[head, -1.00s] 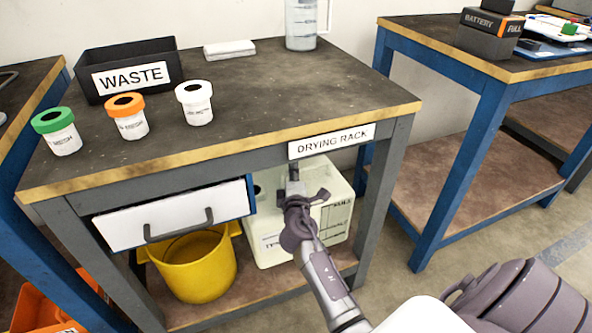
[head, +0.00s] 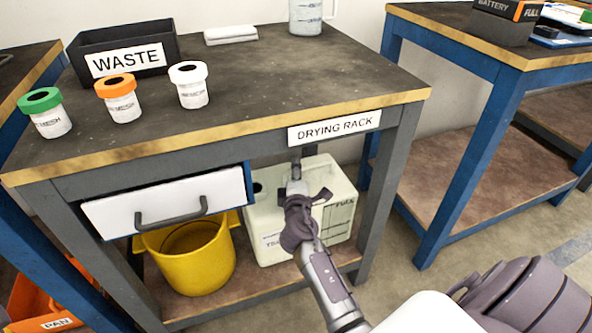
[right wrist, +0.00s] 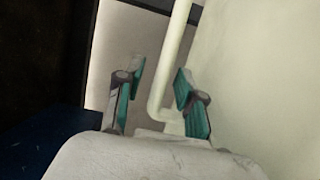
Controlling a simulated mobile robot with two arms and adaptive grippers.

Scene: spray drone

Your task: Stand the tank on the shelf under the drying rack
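The white tank (head: 272,222) stands upright on the lower shelf (head: 265,291) under the bench edge labelled DRYING RACK (head: 334,128). My right gripper (head: 306,194) is in front of the tank in the head view and hides part of it. In the right wrist view its two teal-padded fingers (right wrist: 157,95) are spread apart. A pale bent bar (right wrist: 167,65), which looks like the tank's handle, passes between or just beyond them. I cannot tell whether a finger touches it. A pale wall, likely the tank's side, fills the right of that view. My left gripper is not in view.
A yellow bucket (head: 200,272) stands left of the tank on the shelf, below a white drawer (head: 165,203). The bench leg (head: 388,185) is close on the right. Several lidded jars and a WASTE bin (head: 128,60) stand on top.

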